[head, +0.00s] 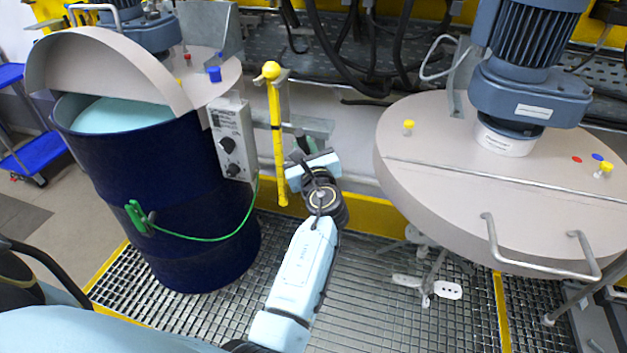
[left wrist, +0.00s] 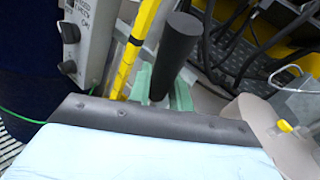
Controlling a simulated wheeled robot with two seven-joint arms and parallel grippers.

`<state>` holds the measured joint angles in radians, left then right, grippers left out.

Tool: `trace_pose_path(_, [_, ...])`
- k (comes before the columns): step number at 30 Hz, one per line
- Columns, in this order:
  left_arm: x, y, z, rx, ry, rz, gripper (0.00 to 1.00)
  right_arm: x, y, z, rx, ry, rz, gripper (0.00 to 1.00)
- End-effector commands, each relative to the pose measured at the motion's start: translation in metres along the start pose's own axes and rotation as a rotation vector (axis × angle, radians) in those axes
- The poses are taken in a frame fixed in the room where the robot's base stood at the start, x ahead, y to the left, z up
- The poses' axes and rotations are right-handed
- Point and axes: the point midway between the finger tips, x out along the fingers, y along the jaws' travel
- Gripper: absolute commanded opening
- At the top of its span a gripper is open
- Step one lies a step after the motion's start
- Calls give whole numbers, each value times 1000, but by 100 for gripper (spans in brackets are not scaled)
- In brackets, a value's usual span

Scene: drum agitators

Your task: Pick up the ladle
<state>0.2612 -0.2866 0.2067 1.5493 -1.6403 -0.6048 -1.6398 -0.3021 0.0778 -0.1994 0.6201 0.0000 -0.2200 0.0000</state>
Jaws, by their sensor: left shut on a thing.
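My left gripper (head: 304,158) is in the middle of the head view, at the end of my light blue arm, in the gap between the two drums. In the left wrist view, the greenish fingers of my left gripper (left wrist: 162,90) are shut on a dark grey cylindrical handle (left wrist: 179,45), which looks like the ladle's handle. The handle sticks up past the fingers. The rest of the ladle is hidden, and I cannot make out its bowl. My right gripper is in neither view.
A dark blue drum (head: 160,220) with a half-raised lid (head: 110,65) stands left, with a grey control box (head: 232,140) and green clamp cable. A yellow post (head: 278,135) stands close by the gripper. A large round lid (head: 450,190) with a motor (head: 530,65) is right. Floor is grating.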

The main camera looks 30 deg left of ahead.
Motion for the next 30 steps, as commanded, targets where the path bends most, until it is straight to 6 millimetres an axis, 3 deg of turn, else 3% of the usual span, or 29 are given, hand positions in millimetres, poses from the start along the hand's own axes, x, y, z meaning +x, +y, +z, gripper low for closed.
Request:
trace_pose_path(5, [0, -1, 3, -1, -1, 0, 0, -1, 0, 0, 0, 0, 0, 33])
trace_pose_path(8, [0, -4, 14, -4, -2, 0, 0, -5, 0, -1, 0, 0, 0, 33])
trace_pose_path(20, [0, -22, 88, -4, -3, -1, 0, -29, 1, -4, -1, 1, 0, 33])
trace_pose_path(30, [0, -36, 143, 0, -4, -2, 0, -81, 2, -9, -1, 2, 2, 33])
